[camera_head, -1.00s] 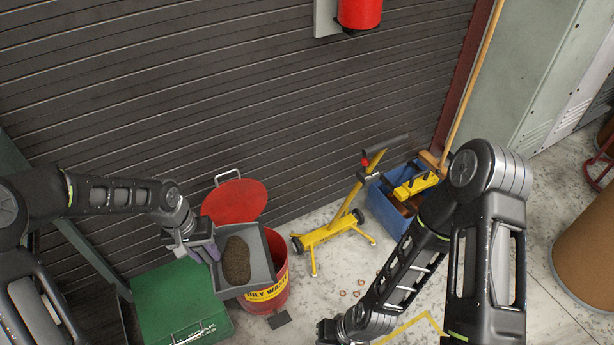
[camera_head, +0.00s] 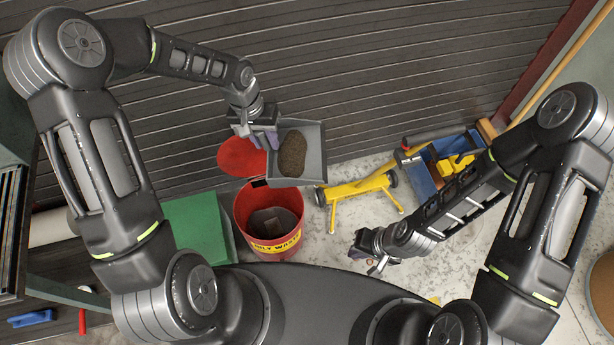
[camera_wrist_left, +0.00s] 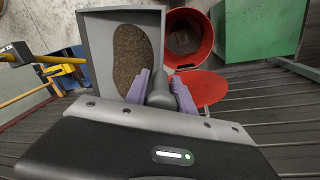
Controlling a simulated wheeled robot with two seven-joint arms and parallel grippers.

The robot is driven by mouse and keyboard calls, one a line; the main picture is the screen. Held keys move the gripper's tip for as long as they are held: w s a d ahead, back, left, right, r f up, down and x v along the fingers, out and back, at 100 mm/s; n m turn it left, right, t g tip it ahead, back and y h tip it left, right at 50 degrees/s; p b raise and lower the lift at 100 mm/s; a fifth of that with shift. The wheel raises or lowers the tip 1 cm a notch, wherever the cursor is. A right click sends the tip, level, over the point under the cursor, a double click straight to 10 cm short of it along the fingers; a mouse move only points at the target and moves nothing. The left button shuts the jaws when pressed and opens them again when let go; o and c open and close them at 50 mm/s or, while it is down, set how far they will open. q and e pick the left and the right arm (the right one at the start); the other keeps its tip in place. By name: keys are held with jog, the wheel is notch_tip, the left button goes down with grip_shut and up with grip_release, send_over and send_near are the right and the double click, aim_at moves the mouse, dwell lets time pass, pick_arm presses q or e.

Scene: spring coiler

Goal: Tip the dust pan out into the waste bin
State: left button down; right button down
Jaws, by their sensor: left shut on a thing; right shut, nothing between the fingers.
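The grey dust pan (camera_head: 309,170) carries a heap of brown dust (camera_head: 292,154). My left gripper (camera_head: 262,142) is shut on its handle, and the pan is held up at the back right of the bin. In the left wrist view the purple fingers (camera_wrist_left: 160,90) grip the handle (camera_wrist_left: 160,88), and the dust (camera_wrist_left: 132,58) lies in the pan (camera_wrist_left: 97,50). The red waste bin (camera_head: 262,196) stands open on the floor, its round red lid (camera_head: 236,158) tilted back. It also shows in the left wrist view (camera_wrist_left: 202,30). My right gripper (camera_head: 374,265) is shut and empty, right of the bin.
A green box (camera_head: 197,222) stands left of the bin. A yellow stand (camera_head: 350,188) is close on the right, with a blue crate (camera_head: 420,178) beyond it. The dark slatted wall (camera_head: 350,60) rises behind. Some floor is clear right of the bin.

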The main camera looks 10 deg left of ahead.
pick_arm(q)
jog(key=s+d+f+n+y+b, duration=0.1)
jog(key=s+d+f+n, duration=0.1)
jog(key=s+f+n, duration=0.35)
jog(key=s+d+f+n+t+y, duration=0.1)
jog(key=s+d+f+n, duration=0.15)
jog(key=f+n, duration=0.5)
jog(key=s+d+f+n+y+b, duration=0.1)
jog(key=s+d+f+n, duration=0.3)
jog(key=n, duration=0.5)
jog(key=w+d+f+n+g+b, duration=0.1)
jog(key=w+f+n+g, duration=0.1)
jog(key=w+n, duration=1)
jog(key=n, duration=0.5)
jog(key=shift+w+d+f+b, duration=0.35)
jog(key=shift+w+f, duration=0.05)
jog(key=shift+y, duration=0.3)
